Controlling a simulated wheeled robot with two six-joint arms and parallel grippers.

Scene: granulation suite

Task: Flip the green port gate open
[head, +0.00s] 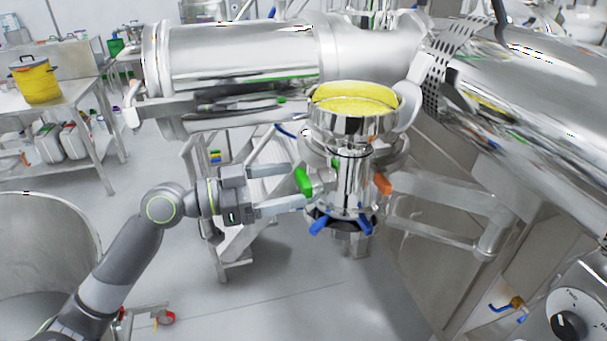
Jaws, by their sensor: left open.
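The green port gate handle (303,182) sticks out on the left side of a steel port column below a round bowl. My left gripper (296,188) comes in from the left with its jaws open. Its two fingers point right, one above and one below the level of the green handle. The handle is at the fingertips; I cannot tell whether they touch it. My right gripper is not in view.
The steel bowl (352,124) above the port holds yellow material. An orange handle (382,184) is on the port's right side, and blue handles (320,225) are below. A large steel cylinder (235,58) lies behind. A yellow pot (36,80) stands on the left table.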

